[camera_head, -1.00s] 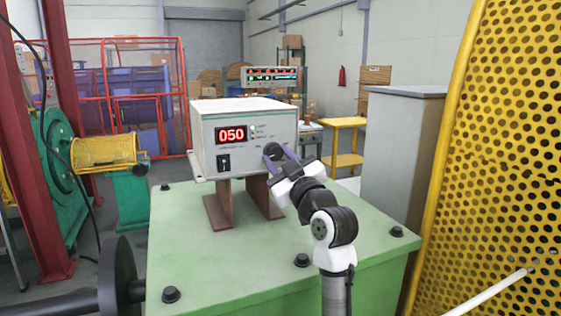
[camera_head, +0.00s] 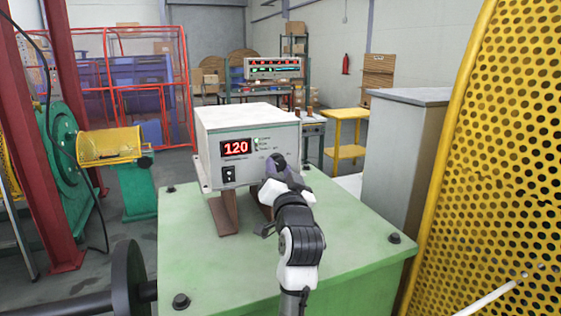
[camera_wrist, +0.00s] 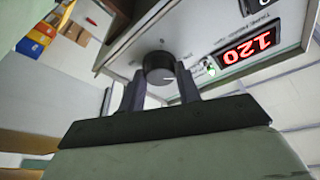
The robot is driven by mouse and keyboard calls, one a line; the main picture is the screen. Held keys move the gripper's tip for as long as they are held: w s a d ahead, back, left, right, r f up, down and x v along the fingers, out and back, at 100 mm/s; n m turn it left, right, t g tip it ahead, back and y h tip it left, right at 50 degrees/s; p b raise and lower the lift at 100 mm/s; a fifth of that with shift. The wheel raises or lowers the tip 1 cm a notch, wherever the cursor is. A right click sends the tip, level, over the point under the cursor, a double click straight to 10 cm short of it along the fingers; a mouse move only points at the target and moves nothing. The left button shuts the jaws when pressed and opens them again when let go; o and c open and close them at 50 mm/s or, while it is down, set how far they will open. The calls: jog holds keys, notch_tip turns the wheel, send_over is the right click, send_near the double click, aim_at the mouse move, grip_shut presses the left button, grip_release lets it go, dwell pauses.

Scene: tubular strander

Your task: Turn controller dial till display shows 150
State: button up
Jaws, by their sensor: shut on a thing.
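The controller (camera_head: 250,122) is a pale box on brown legs on the green machine top. Its red display (camera_head: 236,147) reads 120 and also shows tilted in the wrist view (camera_wrist: 246,46). A black rocker switch (camera_head: 229,174) is below the display. The black round dial (camera_wrist: 159,67) is on the front panel, between the fingers of my gripper (camera_wrist: 160,82), which is shut on it. In the head view my gripper (camera_head: 279,165) and wrist hide most of the dial.
A yellow perforated guard (camera_head: 490,150) stands close on the right. A grey cabinet (camera_head: 390,150) is behind it. Bolts (camera_head: 181,301) stick up from the green top (camera_head: 220,275). A black shaft wheel (camera_head: 128,280) is at lower left.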

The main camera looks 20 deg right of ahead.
jog(key=shift+a+r+m+g+h+p, duration=0.1)
jog(key=shift+m+g+h+p, duration=0.5)
jog(key=shift+m+p, duration=0.85)
jog(key=shift+m+b, duration=0.3)
jog(key=shift+m, duration=0.25)
jog(key=o, duration=1)
jog(key=b+v, duration=0.4)
jog(key=v, duration=1)
jog(key=shift+b, duration=0.35)
